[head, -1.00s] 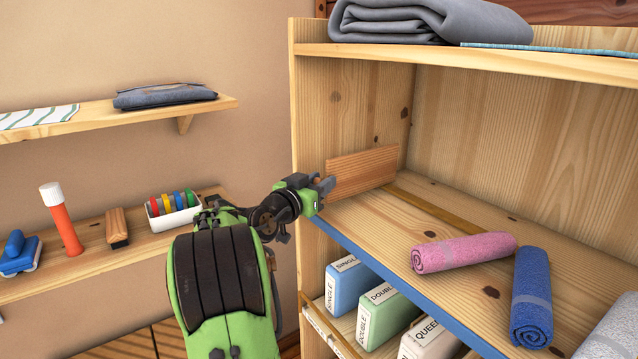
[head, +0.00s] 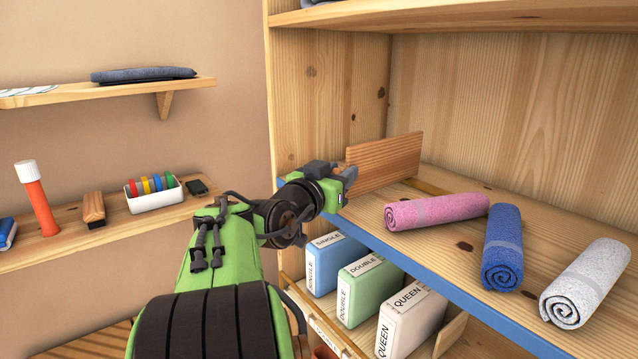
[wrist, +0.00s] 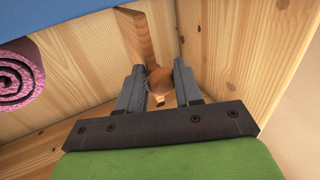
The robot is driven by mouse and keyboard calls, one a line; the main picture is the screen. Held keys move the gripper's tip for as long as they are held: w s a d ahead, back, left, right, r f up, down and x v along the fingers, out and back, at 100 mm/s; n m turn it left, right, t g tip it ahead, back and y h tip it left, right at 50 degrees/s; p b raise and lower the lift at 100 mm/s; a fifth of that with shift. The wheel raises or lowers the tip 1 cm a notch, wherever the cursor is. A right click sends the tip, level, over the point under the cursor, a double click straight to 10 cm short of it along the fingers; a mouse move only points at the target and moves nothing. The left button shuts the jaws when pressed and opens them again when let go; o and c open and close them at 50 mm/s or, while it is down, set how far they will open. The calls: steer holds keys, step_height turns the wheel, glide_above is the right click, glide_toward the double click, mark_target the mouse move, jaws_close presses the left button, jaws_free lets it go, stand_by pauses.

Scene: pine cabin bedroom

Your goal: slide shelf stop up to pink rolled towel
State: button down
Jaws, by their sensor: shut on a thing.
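The shelf stop, an upright brown wooden board (head: 385,163), stands on the middle shelf, running front to back. My gripper (head: 347,174) is at its front end, shut on its round wooden knob. The knob (wrist: 160,80) shows between the two fingers in the wrist view, with the board (wrist: 136,32) behind it. The pink rolled towel (head: 437,211) lies on the same shelf to the right of the board, with a gap of bare shelf between them. The towel's coiled end (wrist: 18,78) shows at the left edge of the wrist view.
A blue rolled towel (head: 503,250) and a pale grey one (head: 587,282) lie right of the pink one. A wooden strip (head: 432,187) runs along the shelf. Labelled boxes (head: 367,290) stand below. A wall shelf (head: 100,240) with small items is at left.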

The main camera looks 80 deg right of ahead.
steer(key=s+a+b, duration=0.1)
steer(key=s+a, duration=0.1)
steer(key=s+a+b, duration=0.1)
steer(key=s+a, duration=0.2)
steer(key=shift+s+f, duration=0.1)
steer(key=shift+s, duration=0.2)
steer(key=c, duration=0.9)
jaws_free()
steer(key=shift+c, duration=0.2)
